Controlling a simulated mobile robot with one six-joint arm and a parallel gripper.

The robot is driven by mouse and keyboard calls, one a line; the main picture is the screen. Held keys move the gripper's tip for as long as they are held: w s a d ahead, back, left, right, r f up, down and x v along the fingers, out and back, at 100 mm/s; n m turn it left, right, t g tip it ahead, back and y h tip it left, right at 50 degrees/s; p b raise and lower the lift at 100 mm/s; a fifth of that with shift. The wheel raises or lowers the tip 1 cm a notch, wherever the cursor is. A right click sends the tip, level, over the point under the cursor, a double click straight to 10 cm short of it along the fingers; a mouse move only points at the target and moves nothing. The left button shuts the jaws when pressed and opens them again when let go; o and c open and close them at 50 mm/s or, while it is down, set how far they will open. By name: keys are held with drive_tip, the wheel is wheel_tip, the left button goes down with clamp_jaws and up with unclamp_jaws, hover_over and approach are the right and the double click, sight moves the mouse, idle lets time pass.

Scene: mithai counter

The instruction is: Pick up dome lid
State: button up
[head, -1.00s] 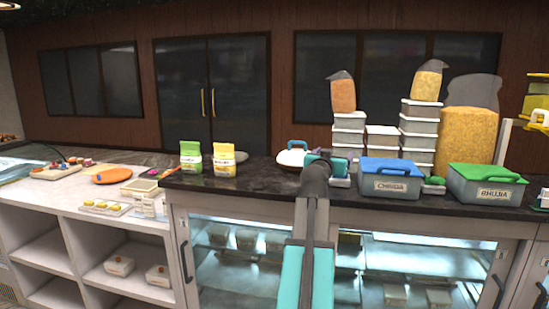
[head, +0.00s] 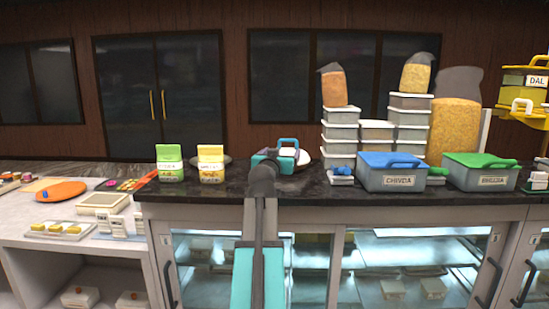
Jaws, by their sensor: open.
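A blue-lidded CHIVDA box (head: 391,180) and a green-lidded box (head: 480,178) stand to the right. Stacked white boxes (head: 341,131) are behind the CHIVDA box. Green (head: 169,163) and yellow (head: 211,164) packets stand left. The counter between the packets and gripper looks clear.

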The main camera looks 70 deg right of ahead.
drive_tip(key=shift+w, duration=0.4)
drive_tip(key=shift+w, duration=0.15)
drive_tip(key=p, duration=0.2)
approach(286, 150)
drive_tip(key=shift+d+r, duration=1.1)
drive_tip(key=shift+r, duration=0.35)
drive_tip(key=shift+w+d+f, duration=0.1)
drive_tip(key=shift+w+d, duration=0.05)
drive_tip(key=shift+d, duration=0.35)
drive_tip(key=shift+w+d, duration=0.15)
drive_tip(key=shift+d, duration=0.35)
drive_tip(key=shift+w+d+f+p, duration=0.15)
drive_tip(key=shift+d+p, duration=0.3)
drive_tip(key=shift+d, duration=0.4)
drive_tip(key=shift+w+d+p, duration=0.15)
drive_tip(key=shift+d+p, duration=0.3)
drive_tip(key=shift+d, duration=0.4)
drive_tip(key=shift+w+d+f+p, duration=0.15)
drive_tip(key=shift+d+p, duration=0.3)
drive_tip(key=shift+d, duration=0.4)
drive_tip(key=shift+r, duration=0.1)
drive_tip(key=shift+c, duration=0.3)
drive_tip(key=c, duration=1)
